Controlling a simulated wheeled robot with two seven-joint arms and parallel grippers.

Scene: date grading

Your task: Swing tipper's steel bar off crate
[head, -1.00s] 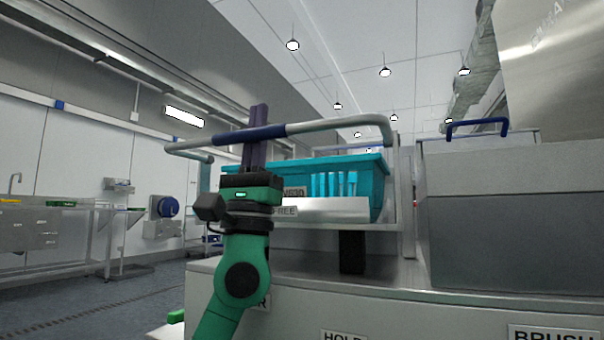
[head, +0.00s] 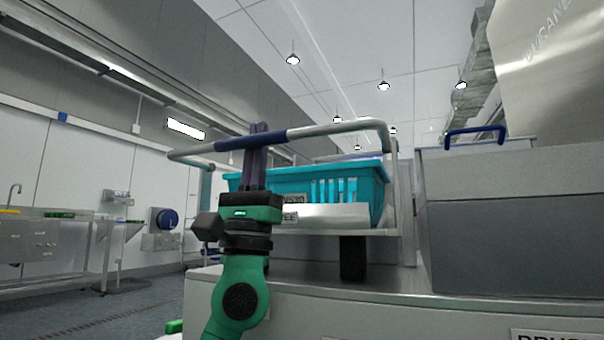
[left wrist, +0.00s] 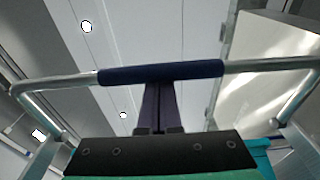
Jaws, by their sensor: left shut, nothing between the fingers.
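The tipper's steel bar (head: 335,127) runs across the front of a teal crate (head: 345,186), above its rim, with a blue sleeve (head: 225,143) on part of it. My left gripper (head: 256,130) points up, its purple fingers shut and empty, right at the blue sleeve. In the left wrist view the bar (left wrist: 270,65) crosses with its blue sleeve (left wrist: 190,70) in front of the closed fingers (left wrist: 160,100). I cannot tell whether the fingers touch the sleeve. The crate sits on the tipper's pale tray (head: 335,214), partly hidden by my gripper. My right gripper is not in view.
A grey machine housing (head: 515,230) with a blue handle (head: 475,133) stands close on the right. A steel counter (head: 430,297) lies below the tipper. Sinks and a steel table (head: 60,235) are far left, with open floor (head: 130,310) between.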

